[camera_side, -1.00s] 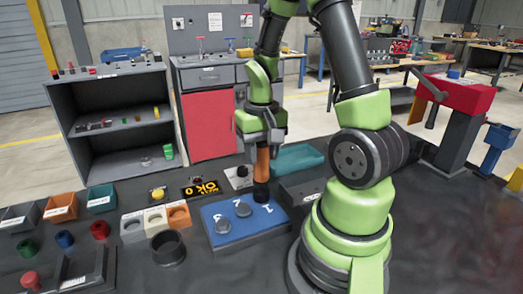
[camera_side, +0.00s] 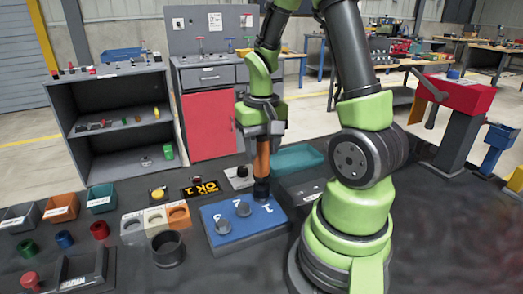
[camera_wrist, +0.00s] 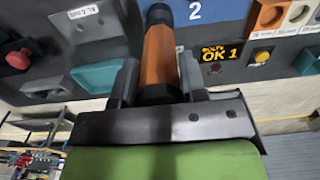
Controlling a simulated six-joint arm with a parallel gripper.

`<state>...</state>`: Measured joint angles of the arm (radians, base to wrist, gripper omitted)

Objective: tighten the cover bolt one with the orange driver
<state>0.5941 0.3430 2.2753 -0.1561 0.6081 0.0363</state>
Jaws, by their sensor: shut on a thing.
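The orange driver (camera_side: 262,158) stands upright in my gripper (camera_side: 262,137), with its dark lower end at the blue cover (camera_side: 247,229) beside the number 1. Cover bolt one is hidden under the driver end. In the wrist view the driver (camera_wrist: 160,55) sits between the two jaws of my gripper (camera_wrist: 160,80), and part of the blue cover (camera_wrist: 205,10) with a number 2 shows at the top.
A display (camera_side: 200,188) reads OK 1, beside a yellow button (camera_side: 158,194). White, beige and orange holders and a dark round cup (camera_side: 168,248) stand left of the cover. A teal tray (camera_side: 298,158) lies behind, and a grey block (camera_side: 303,190) stands close right.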

